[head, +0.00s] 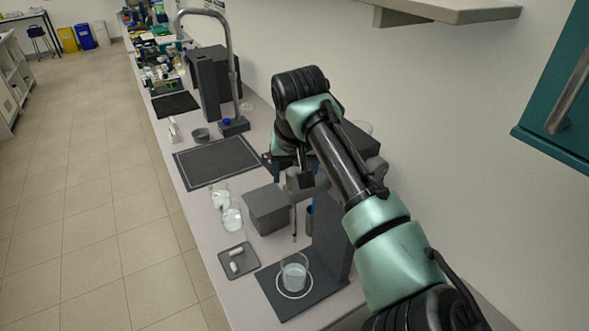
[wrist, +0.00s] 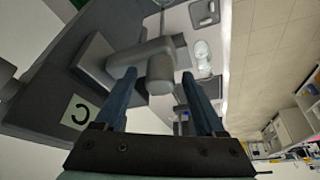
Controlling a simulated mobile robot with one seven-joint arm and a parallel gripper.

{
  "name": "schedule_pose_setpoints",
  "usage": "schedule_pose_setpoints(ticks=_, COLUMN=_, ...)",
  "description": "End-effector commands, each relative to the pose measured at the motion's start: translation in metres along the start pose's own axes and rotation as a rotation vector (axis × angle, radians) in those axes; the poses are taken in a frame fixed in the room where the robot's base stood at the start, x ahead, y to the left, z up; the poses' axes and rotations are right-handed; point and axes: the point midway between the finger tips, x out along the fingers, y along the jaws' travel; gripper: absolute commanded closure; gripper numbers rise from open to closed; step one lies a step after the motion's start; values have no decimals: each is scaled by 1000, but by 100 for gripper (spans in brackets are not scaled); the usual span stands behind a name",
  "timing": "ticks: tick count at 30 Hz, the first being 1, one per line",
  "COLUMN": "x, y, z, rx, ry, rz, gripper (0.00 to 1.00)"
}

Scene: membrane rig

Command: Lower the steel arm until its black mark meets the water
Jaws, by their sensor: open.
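In the head view the thin steel arm (head: 294,222) hangs upright from a grey holder (head: 301,181) on the dark stand. Its lower end is above the glass beaker (head: 294,274), apart from the water. The black mark is too small to make out surely. The beaker stands inside a white ring on the dark base plate (head: 322,287). My gripper (wrist: 158,75) is open in the wrist view, its two blue fingers on either side of a grey round knob (wrist: 161,72). I cannot tell whether they touch it. In the head view my arm mostly hides the gripper.
A grey box (head: 267,209) stands left of the stand. Two glass beakers (head: 232,218) and a small tray (head: 238,260) with white pieces are near the bench's front edge. A dark mat (head: 217,161) and a tap (head: 232,75) lie farther back. The wall is close on the right.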

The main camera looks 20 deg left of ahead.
Motion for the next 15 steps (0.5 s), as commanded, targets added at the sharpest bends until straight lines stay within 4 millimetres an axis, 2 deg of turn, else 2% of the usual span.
schedule_pose_setpoints(ticks=4, x=0, y=0, z=0, rx=0, ry=0, rz=0, gripper=30)
schedule_pose_setpoints(ticks=15, x=0, y=0, z=0, rx=0, ry=-1, rz=0, gripper=97)
